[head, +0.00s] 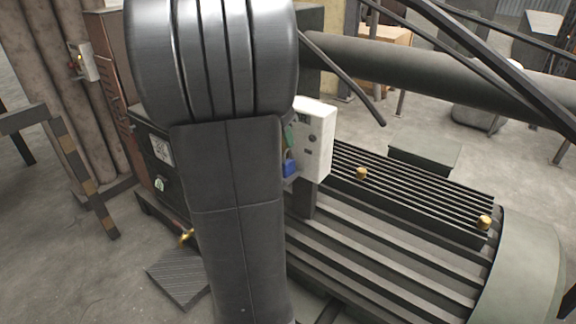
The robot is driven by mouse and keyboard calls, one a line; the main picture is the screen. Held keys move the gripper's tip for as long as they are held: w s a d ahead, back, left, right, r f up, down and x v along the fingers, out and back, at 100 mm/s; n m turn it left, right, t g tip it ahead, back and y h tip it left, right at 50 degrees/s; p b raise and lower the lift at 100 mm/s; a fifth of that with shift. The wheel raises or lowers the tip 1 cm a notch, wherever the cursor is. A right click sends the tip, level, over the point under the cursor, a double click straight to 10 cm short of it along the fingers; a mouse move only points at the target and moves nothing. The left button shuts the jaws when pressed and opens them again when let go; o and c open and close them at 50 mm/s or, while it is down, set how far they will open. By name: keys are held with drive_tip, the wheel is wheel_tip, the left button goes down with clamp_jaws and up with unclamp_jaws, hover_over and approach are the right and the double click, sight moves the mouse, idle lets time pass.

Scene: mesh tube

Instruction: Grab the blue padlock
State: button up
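The blue padlock (289,163) hangs on the left side of a white control box (316,140), just to the right of my dark arm. A small green item (289,136) shows just above it. My arm's large dark links fill the middle of the head view and pass close to the padlock's left edge in the picture. My gripper is not in view, so its distance from the padlock cannot be told.
A ribbed dark machine bed (390,240) with yellow knobs (361,174) lies right of the box. A large grey pipe (420,62) and slanted dark bars cross the upper right. A striped stand (85,175) is at left. Concrete floor is open at lower left.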

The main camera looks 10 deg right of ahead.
drive_tip(key=x, duration=0.5)
drive_tip(key=shift+d+f, duration=0.2)
drive_tip(key=shift+f, duration=0.2)
drive_tip(key=shift+s, duration=0.1)
clamp_jaws()
